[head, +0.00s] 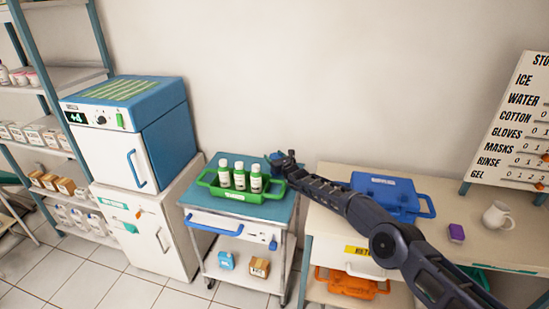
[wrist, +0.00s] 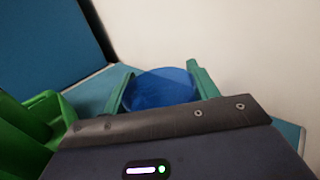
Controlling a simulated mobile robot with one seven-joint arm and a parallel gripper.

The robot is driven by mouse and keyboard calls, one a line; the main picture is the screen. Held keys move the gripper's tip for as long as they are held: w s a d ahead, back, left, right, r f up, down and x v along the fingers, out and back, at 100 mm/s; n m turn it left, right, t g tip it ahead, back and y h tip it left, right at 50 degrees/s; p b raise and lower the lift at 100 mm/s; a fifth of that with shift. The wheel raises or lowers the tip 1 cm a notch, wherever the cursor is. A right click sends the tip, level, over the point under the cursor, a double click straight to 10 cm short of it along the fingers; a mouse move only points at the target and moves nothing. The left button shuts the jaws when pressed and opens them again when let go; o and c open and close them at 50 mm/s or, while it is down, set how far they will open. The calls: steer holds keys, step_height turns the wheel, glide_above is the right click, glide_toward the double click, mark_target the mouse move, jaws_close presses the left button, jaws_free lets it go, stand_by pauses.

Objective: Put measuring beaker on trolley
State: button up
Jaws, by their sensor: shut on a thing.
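My gripper (head: 276,158) is over the back right part of the trolley (head: 284,208), just right of the green tray. In the wrist view its two green fingers (wrist: 160,90) are shut on a round, translucent blue vessel, which I take for the measuring beaker (wrist: 160,86). The beaker's lower part is hidden by my gripper's body. I cannot tell whether it touches the teal trolley top (wrist: 94,92). In the head view the beaker is mostly hidden by my gripper.
A green tray (head: 238,196) with three white bottles fills the middle of the trolley top. A blue-and-white oven (head: 160,145) stands left. A counter with a blue case (head: 385,191), a purple block (head: 456,232) and a white mug (head: 497,215) stands right. The wall is close behind.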

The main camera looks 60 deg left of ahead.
steer(key=o, duration=1.1)
steer(key=shift+f, duration=0.1)
steer(key=shift+w+d, duration=0.2)
steer(key=shift+d, duration=0.05)
steer(key=shift+s+d, duration=0.15)
steer(key=shift+d, duration=1.6)
